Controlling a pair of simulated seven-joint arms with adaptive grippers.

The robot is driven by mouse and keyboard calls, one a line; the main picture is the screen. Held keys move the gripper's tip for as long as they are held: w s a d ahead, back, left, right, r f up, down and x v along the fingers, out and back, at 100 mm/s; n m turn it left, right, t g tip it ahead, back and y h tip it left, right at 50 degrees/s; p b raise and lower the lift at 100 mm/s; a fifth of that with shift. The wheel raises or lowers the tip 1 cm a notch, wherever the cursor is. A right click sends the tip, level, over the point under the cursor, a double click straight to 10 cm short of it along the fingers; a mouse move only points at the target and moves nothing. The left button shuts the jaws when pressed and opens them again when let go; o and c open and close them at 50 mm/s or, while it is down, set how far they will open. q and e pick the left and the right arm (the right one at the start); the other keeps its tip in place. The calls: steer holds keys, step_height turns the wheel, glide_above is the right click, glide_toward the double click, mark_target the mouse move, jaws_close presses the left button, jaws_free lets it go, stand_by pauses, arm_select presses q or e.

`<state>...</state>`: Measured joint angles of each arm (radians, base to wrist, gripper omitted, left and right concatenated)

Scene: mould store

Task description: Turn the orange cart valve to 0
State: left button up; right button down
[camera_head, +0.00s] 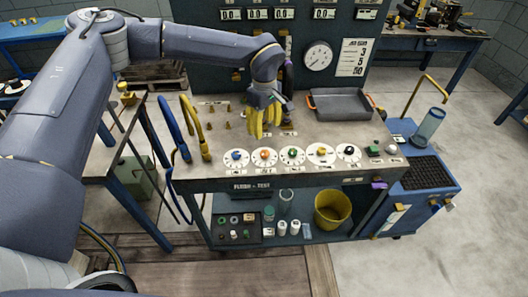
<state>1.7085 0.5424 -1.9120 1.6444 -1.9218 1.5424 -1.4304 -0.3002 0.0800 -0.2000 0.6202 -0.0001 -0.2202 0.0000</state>
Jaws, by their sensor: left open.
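The orange valve (264,155) is a small knob on a round white dial, second from the left in a row of several dials along the front of the cart's bench top (220,178). Its pointer and the dial figures are too small to read. My left gripper (265,134) has yellow fingers pointing down, and they are open and empty. It hangs just behind the orange valve, apart from the knob as far as I can tell. My right gripper is not in view.
The blue valve (236,156) and green valve (292,154) sit close on either side. Yellow and black ones follow to the right. A grey tray (342,103) stands behind at right. Yellow and blue hoses (190,125) rise at left. A gauge panel (335,30) stands at the back.

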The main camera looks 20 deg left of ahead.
mark_target(264, 152)
arm_select(q)
step_height(264, 152, down, 12)
steer(key=shift+f, duration=0.1)
stand_by(0.4)
jaws_close()
stand_by(0.5)
